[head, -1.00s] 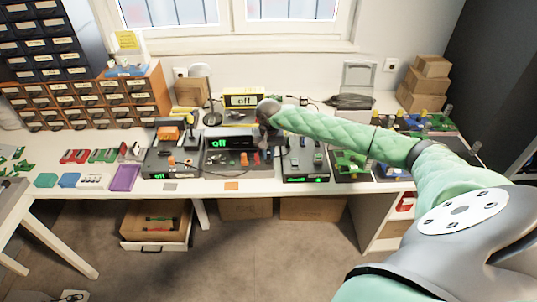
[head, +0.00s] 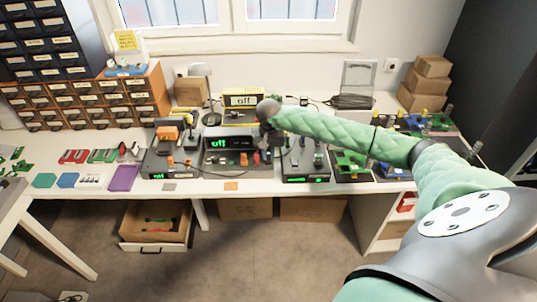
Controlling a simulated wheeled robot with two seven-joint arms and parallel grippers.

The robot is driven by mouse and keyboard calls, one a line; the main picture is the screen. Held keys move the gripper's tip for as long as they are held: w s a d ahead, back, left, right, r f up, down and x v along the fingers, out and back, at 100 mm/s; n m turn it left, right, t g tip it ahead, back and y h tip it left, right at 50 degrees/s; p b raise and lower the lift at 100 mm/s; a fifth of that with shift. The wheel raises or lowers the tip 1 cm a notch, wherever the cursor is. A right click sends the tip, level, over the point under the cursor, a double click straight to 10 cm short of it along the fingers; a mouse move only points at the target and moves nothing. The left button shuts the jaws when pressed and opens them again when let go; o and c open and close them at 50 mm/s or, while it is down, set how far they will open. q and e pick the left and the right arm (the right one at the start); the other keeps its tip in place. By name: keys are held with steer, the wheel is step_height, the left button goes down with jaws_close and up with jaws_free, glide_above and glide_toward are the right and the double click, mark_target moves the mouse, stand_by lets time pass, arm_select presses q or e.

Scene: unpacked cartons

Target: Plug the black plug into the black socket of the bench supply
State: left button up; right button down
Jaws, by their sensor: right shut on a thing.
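A dark bench supply (head: 218,158) with a green "off" display stands mid-bench, with small orange and red parts at its front. My right gripper (head: 267,150) is at the right end of this supply, pointing down close to its front panel. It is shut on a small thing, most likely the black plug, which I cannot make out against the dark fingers. The black socket cannot be told apart at this size and may be behind the gripper. Whether the plug touches the socket cannot be seen. My left gripper is out of view.
Another dark unit (head: 305,165) stands close on the right, and one with orange parts (head: 165,160) on the left. A yellow "off" display box (head: 243,99) and a lamp (head: 205,95) stand behind. The bench's front strip (head: 275,186) is mostly free.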

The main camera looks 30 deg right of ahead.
steer(key=shift+f, duration=0.1)
steer(key=c, duration=1.3)
jaws_free()
